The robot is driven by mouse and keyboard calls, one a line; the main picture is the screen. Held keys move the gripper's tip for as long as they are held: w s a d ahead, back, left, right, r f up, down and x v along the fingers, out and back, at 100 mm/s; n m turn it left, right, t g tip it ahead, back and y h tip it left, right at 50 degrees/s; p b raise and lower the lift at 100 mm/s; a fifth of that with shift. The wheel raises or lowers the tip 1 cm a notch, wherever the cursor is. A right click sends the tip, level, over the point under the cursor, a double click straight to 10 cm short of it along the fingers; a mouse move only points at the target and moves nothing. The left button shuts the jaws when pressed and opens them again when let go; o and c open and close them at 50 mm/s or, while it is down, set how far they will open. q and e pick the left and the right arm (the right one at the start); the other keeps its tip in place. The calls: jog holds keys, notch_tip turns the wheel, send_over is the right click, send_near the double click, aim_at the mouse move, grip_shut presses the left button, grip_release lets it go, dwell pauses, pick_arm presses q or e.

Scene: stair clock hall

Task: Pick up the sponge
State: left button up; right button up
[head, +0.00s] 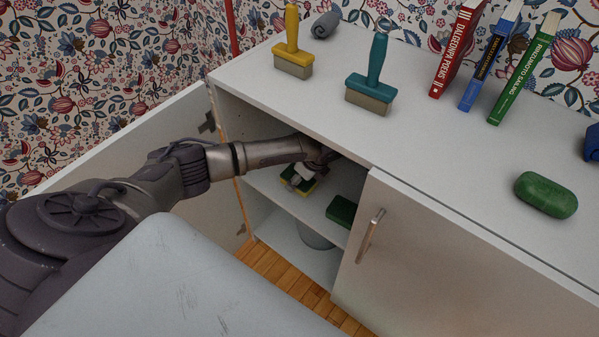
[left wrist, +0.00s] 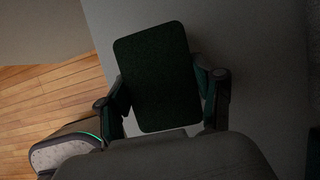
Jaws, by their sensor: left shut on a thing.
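The sponge (head: 309,190) shows yellow with a dark green side in the head view, inside the open cabinet, partly covered by my left gripper (head: 301,174). In the left wrist view the sponge (left wrist: 157,78) is a dark green rounded rectangle. It sits between the two fingers of my left gripper (left wrist: 162,88), which are shut on its sides. Whether it rests on the shelf or is lifted off it, I cannot tell. My right gripper is in neither view.
A dark green block (head: 341,210) lies on the cabinet shelf (head: 265,188) to the right. A pale bowl (head: 315,238) is below. The left door (head: 120,137) is open, the right door (head: 410,262) shut. Brushes, books and a green oval thing (head: 546,194) stand on top.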

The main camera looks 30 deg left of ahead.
pick_arm(q)
jog(key=r, duration=0.1)
jog(key=r+p, duration=0.1)
jog(key=shift+s+r, duration=0.3)
jog(key=shift+s, duration=0.05)
jog(key=s+d+p, duration=0.4)
jog(key=s, duration=1.3)
jog(key=shift+f, duration=0.15)
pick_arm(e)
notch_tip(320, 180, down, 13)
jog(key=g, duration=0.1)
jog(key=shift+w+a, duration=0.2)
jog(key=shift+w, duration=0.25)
pick_arm(q)
jog(key=shift+o, duration=0.3)
jog(key=shift+w, duration=0.1)
jog(key=c, duration=0.4)
